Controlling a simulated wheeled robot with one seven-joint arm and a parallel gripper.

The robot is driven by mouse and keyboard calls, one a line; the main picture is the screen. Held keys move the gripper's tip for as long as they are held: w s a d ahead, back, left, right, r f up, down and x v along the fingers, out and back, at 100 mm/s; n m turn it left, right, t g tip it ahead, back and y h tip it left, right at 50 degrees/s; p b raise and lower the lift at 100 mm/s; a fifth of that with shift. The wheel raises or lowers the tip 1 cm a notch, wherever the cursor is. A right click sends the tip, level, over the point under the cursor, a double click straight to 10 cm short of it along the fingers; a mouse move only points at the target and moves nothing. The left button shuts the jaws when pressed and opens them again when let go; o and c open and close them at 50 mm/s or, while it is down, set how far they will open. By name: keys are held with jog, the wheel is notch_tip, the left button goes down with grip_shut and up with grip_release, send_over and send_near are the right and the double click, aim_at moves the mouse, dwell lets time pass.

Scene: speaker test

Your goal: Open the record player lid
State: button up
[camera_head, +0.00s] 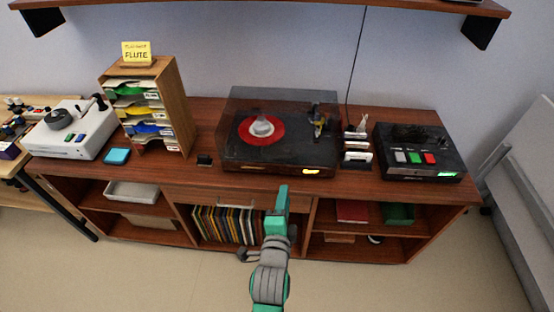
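The record player (278,168) stands on the middle of the wooden cabinet top. Its dark, see-through lid (290,103) looks lowered over the deck. A small yellow-lit patch is on the front right of the base. My arm rises from the bottom of the picture in front of the cabinet.
A wooden paper sorter (175,105) and white device (72,130) stand left. A small rack of white cards (357,147) and a black button box (418,152) stand right. A wall shelf (270,5) hangs above. Open floor lies in front of the cabinet.

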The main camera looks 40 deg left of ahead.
jog(key=w+a+r+m, duration=0.1)
jog(key=w+a, duration=0.9)
jog(key=shift+y, duration=0.3)
jog(key=shift+r, duration=0.1)
grip_shut()
jog(key=shift+w, duration=0.1)
dwell(1.2)
